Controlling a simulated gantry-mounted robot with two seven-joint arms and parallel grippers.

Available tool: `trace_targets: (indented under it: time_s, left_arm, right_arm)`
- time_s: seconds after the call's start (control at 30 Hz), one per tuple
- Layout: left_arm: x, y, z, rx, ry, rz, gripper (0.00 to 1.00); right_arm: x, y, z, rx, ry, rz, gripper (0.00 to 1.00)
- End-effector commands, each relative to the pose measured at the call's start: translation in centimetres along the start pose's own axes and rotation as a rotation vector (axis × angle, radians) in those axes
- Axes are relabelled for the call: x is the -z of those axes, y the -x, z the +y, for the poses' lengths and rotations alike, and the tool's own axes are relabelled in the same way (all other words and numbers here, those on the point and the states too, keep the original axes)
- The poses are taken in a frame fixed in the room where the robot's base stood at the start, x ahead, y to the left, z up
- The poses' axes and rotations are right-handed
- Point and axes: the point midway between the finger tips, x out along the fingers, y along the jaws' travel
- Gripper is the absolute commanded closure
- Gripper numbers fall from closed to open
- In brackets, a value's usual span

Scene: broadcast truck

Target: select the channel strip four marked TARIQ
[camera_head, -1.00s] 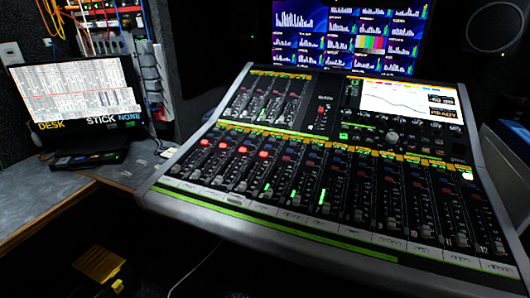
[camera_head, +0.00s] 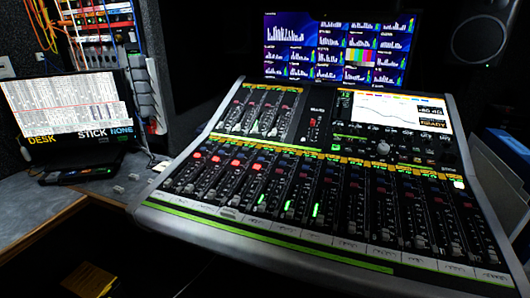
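The mixing console (camera_head: 320,190) fills the middle and right, tilted in the picture, with a row of channel strips running from left to lower right. The white label strip (camera_head: 300,234) lies along its front edge; its writing is too small to read, so I cannot tell which label says TARIQ. The leftmost strips carry red lit buttons (camera_head: 235,162), several in a row. Some strips beside them show short green level bars (camera_head: 316,209). Neither of my grippers is in view.
A screen with bar meters (camera_head: 340,48) stands behind the console. A laptop-like display (camera_head: 65,105) and a dark flat box (camera_head: 80,172) sit on the left desk. Small grey pieces (camera_head: 118,189) lie beside the console. A yellow item (camera_head: 88,280) is low at left.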

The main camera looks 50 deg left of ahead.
Motion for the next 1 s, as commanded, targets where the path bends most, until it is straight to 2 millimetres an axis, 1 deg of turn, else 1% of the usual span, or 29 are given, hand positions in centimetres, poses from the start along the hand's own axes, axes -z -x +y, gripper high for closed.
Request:
trace_targets:
  time_s: [0.03,0.1,1.0]
  left_arm:
    - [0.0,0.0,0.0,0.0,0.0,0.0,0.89]
    - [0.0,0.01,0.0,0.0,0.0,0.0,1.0]
    - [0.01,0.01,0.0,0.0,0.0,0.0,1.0]
  right_arm:
    - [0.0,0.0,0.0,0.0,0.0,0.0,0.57]
    - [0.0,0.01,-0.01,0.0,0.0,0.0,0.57]
    - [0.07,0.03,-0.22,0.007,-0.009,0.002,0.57]
